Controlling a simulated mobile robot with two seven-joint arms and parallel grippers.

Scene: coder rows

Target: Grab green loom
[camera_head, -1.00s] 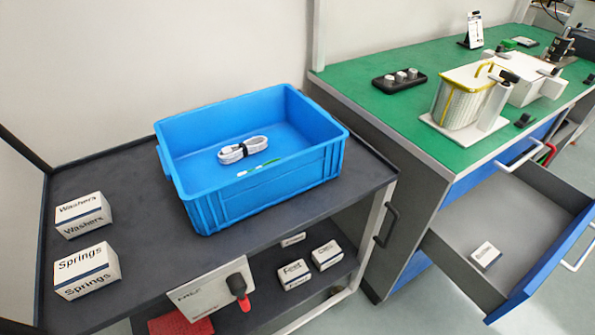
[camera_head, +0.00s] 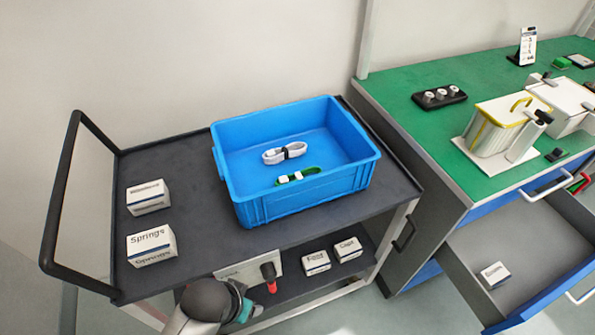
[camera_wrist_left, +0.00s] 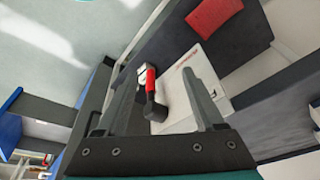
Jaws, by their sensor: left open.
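The green loom (camera_head: 313,170), a short green cable bundle with white ends, lies in the blue crate (camera_head: 310,202) near its front wall. A white loom with a black tie (camera_head: 284,152) lies behind it. My left gripper shows in the left wrist view (camera_wrist_left: 148,75) with its two fingers apart and nothing between them. It is below and in front of the crate, outside it. My arm shows at the bottom of the head view, but its fingertips cannot be made out there. My right gripper is not in view.
The crate stands on a dark cart top (camera_head: 192,232) beside white Springs (camera_head: 151,247) and Washers (camera_head: 148,197) boxes. The cart handle (camera_head: 62,190) rises at left. A green bench (camera_head: 425,125) with an open drawer is at right.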

